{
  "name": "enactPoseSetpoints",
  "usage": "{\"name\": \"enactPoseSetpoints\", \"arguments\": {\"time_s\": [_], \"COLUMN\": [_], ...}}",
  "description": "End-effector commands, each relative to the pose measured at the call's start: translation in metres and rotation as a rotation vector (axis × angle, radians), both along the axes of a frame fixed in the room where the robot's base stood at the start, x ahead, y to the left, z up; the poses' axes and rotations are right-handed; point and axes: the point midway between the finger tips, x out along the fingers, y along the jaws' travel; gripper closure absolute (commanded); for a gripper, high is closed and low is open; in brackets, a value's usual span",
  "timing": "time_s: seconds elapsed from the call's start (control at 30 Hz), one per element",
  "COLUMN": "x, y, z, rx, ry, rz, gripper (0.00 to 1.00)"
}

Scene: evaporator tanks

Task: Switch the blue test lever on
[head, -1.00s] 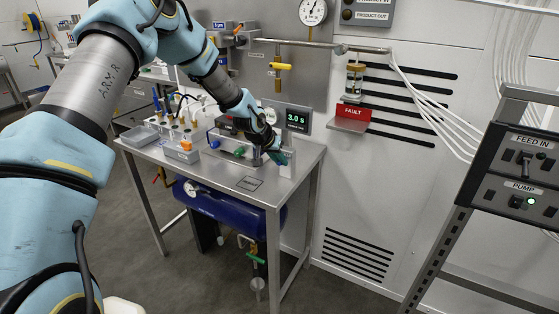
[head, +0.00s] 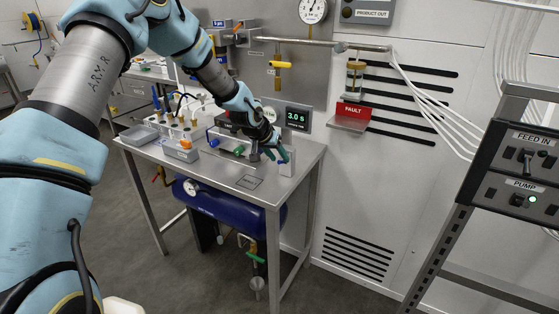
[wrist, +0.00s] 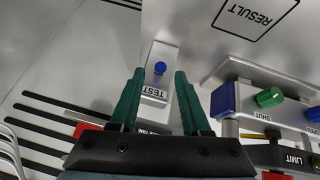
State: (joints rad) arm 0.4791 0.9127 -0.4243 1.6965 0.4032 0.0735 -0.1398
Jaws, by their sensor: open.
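The blue test lever (wrist: 160,68) shows in the wrist view as a small round blue knob on a pale box labelled TEST (wrist: 155,92). In the head view the box (head: 287,168) stands at the right end of the steel table, and the lever cannot be made out there. My gripper (wrist: 158,74) has two green fingers, spread open and empty. In the wrist view the blue knob appears between the fingertips; I cannot tell how far beyond them it is. In the head view my gripper (head: 277,153) is at the box's upper left.
The steel table (head: 232,172) also holds a green-and-blue-handled valve assembly, also in the wrist view (wrist: 268,98), and a rack of bottles (head: 172,128). A display reading 3.0 s (head: 297,118) is behind the box. A red FAULT sign (head: 354,110) is on the wall to the right.

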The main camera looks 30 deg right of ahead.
Motion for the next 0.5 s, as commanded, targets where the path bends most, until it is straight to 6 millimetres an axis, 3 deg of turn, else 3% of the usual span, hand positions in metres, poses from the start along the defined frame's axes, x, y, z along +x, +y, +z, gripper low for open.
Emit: {"name": "enactPoseSetpoints", "arguments": {"time_s": [0.5], "x": [-0.015], "y": [0.044], "z": [0.069], "rx": [-0.001], "ry": [-0.002], "rz": [0.001], "gripper": [0.53]}}
